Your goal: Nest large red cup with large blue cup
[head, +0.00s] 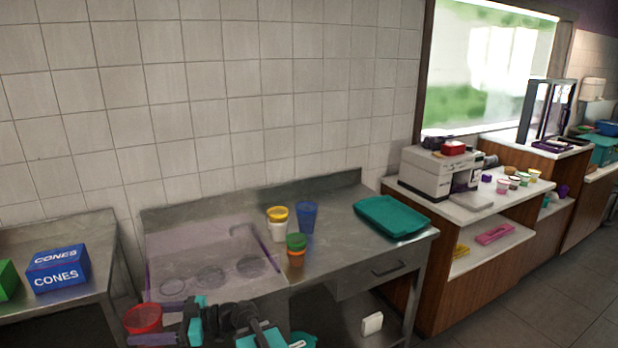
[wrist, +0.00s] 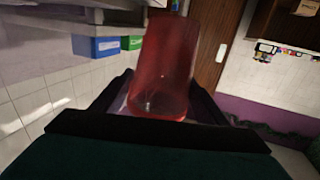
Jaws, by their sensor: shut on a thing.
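In the wrist view the translucent red cup (wrist: 165,70) sits between the dark fingers. The large blue cup (head: 308,217) stands on the steel counter near the wall, to the right of and beyond my gripper. It is apart from the red cup.
White and yellow cups (head: 277,230) stand just left of the blue cup. Green and orange cups (head: 296,252) stand in front of it. A teal tray (head: 413,230) lies to the right on the steel counter (head: 335,270).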

